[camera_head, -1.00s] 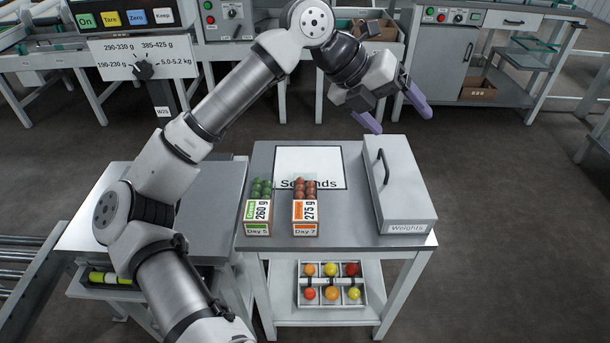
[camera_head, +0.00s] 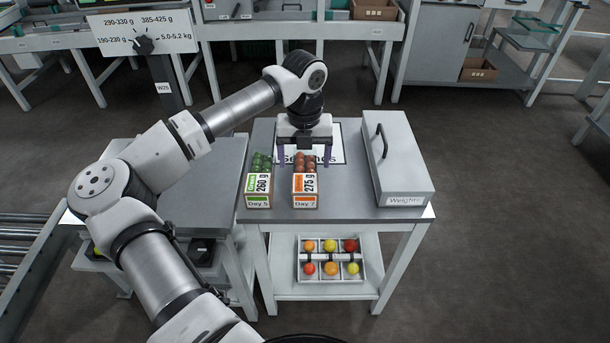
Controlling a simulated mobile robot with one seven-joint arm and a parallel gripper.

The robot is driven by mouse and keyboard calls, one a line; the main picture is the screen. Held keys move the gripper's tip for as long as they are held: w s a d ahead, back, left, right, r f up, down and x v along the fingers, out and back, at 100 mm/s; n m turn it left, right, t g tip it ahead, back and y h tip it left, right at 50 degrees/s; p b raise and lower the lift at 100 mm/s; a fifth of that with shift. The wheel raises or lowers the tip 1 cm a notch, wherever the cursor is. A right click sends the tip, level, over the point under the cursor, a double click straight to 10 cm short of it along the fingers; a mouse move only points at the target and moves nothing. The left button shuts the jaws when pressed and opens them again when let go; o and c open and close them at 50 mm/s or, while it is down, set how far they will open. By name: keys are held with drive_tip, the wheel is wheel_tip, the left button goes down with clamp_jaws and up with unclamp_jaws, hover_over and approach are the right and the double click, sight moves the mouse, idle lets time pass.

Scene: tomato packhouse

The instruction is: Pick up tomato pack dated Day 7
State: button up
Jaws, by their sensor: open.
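The tomato pack dated Day 7 (camera_head: 305,184) stands on the grey table, with red-brown tomatoes on top and an orange label reading 275 g. A second pack dated Day 5 (camera_head: 258,184), with green tomatoes and a 260 g label, stands just left of it. My gripper (camera_head: 303,160) points down at the back of the Day 7 pack, its purple fingers spread apart. One finger shows between the two packs and the other to the right of the Day 7 tomatoes. I cannot tell its exact height. Nothing is seen held.
A grey box marked Weights (camera_head: 402,165) with a black handle stands right of the packs. A white Seconds sheet (camera_head: 338,155) lies behind them, partly hidden by my gripper. A tray of colored tomatoes (camera_head: 330,259) sits on the lower shelf. The table's front edge is close to the packs.

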sight(305, 169)
wheel_tip(305, 169, down, 5)
drive_tip(key=shift+f+p, duration=0.1)
drive_tip(key=shift+p, duration=0.2)
drive_tip(key=c, duration=1.2)
